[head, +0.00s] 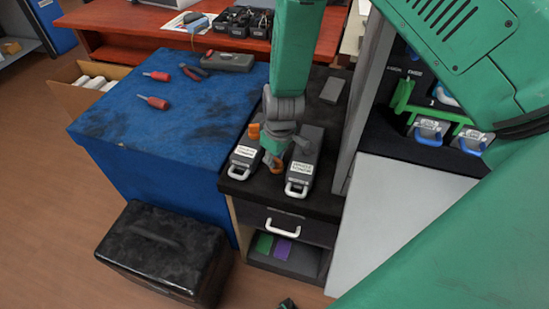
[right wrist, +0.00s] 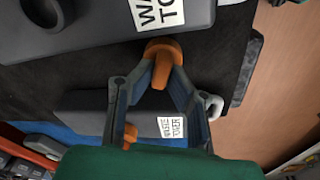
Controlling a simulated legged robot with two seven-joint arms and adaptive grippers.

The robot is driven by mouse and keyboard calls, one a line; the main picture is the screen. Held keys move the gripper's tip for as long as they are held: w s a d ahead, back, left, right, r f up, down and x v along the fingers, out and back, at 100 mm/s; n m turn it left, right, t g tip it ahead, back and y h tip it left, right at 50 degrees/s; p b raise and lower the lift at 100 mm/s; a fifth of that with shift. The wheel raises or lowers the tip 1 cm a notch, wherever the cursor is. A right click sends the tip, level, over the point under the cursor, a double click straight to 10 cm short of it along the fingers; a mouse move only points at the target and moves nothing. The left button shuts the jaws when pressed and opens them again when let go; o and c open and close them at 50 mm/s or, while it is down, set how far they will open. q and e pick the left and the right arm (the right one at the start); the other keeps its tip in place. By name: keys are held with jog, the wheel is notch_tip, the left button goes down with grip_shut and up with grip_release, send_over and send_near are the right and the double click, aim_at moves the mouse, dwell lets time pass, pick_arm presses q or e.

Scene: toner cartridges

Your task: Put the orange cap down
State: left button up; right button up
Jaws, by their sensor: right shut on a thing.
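My right gripper (head: 273,160) points down between two dark grey waste toner cartridges on the black counter top. It is shut on an orange cap (head: 277,168), which shows between its fingertips in the right wrist view (right wrist: 163,58). I cannot tell whether this cap touches the counter. The left cartridge (head: 245,157) has a second orange cap (head: 254,131) on it, also in the right wrist view (right wrist: 130,134). The right cartridge (head: 305,165) has a bare round port, seen at the upper left of the right wrist view. My left gripper is not in view.
A blue workbench (head: 190,110) with red screwdrivers (head: 154,102) and pliers adjoins the counter on the left. A black case (head: 160,245) stands on the floor. A printer bay (head: 425,130) with blue and green handles is to the right.

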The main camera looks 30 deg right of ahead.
aim_at(282, 161)
jog(key=shift+s+d, duration=0.1)
jog(key=shift+d, duration=0.1)
jog(key=shift+d+f, duration=0.35)
jog(key=shift+f, duration=0.05)
jog(key=o, duration=0.7)
jog(key=shift+d, duration=0.1)
jog(key=shift+o, duration=0.2)
jog(key=shift+a+r, duration=0.1)
jog(key=shift+a, duration=0.2)
jog(key=shift+a+r, duration=0.1)
jog(key=shift+r, duration=0.15)
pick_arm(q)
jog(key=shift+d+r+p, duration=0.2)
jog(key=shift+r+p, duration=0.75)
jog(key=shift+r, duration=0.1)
pick_arm(e)
notch_tip(282, 161, up, 12)
jog(key=s, duration=0.1)
jog(key=shift+s, duration=0.35)
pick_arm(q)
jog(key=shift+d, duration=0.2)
pick_arm(e)
jog(key=shift+d, duration=0.25)
